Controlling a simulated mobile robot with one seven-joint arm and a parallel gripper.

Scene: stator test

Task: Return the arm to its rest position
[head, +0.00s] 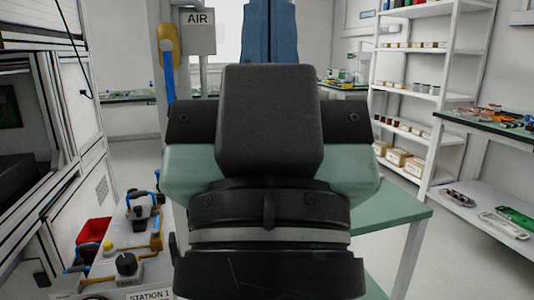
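The black end of my arm, with my gripper (268,120), fills the middle of the head view, very close to the camera. I see dark housings, a round black collar with a grey band, and pale green parts at both sides. No fingertips can be made out, so whether the gripper is open or shut is hidden. No held object shows.
A green-topped table (400,208) stands behind and right of my arm. A bench marked STATION 1 (150,296) with a red bin (93,240) is at lower left. White shelves (408,125) stand at right.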

